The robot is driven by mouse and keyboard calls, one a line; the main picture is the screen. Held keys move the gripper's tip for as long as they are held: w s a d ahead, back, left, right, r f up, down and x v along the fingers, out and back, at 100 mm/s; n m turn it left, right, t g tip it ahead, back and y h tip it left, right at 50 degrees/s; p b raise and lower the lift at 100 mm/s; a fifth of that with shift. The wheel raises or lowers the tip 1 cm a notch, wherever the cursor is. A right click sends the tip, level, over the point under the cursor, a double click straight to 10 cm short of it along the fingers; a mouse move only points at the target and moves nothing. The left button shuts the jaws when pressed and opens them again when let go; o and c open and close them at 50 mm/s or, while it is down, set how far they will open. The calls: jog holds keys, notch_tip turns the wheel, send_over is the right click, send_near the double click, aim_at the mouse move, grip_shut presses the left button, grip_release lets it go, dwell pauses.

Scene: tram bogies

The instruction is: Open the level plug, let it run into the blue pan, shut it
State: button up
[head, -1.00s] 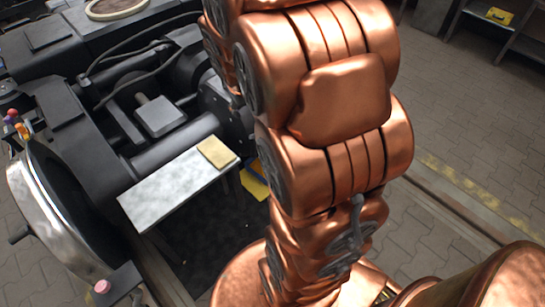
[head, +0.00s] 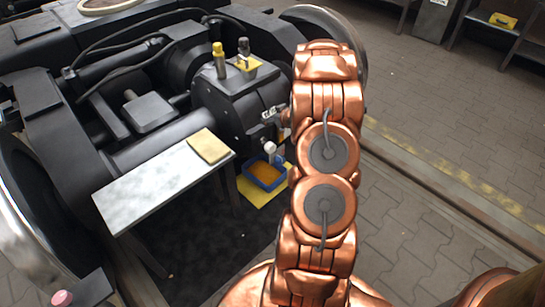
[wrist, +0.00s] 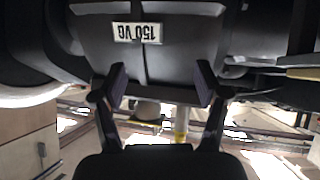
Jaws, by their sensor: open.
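The dark gearbox (head: 240,100) stands between the wheels in the head view, with a small label on its face. A small pale fitting (head: 270,148) shows low on that face; I cannot tell whether it is the level plug. Below it the blue pan (head: 265,174) holds something orange-brown. In the wrist view the gearbox housing (wrist: 190,55) fills the top, with an upside-down label (wrist: 137,32) reading "150 VG". My gripper (wrist: 161,78) is open before it, with nothing between the fingers.
A grey bench plate (head: 150,188) with a tan cloth (head: 208,146) lies left of the pan. The pan stands on a yellow mat (head: 250,191). A yellow-topped fitting (head: 219,60) and a grey-topped one rise from the gearbox. Paved floor (head: 440,130) is clear on the right.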

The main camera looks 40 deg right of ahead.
aim_at(273, 149)
jog(key=s+f+m+t+y+b, duration=0.1)
jog(key=s+f+t+b, duration=0.3)
jog(key=f, duration=0.5)
jog(key=s+f+m+t+y+b, duration=0.1)
jog(key=s+f+t+y+b, duration=0.15)
jog(key=f+b, duration=0.55)
jog(key=shift+t+h, duration=0.25)
jog(key=shift+h, duration=0.2)
jog(key=w, duration=0.3)
jog(key=w+f+b, duration=0.1)
jog(key=w, duration=0.2)
jog(key=shift+f, duration=0.15)
jog(key=shift+w, duration=0.7)
jog(key=c, duration=1.2)
jog(key=shift+o, duration=0.2)
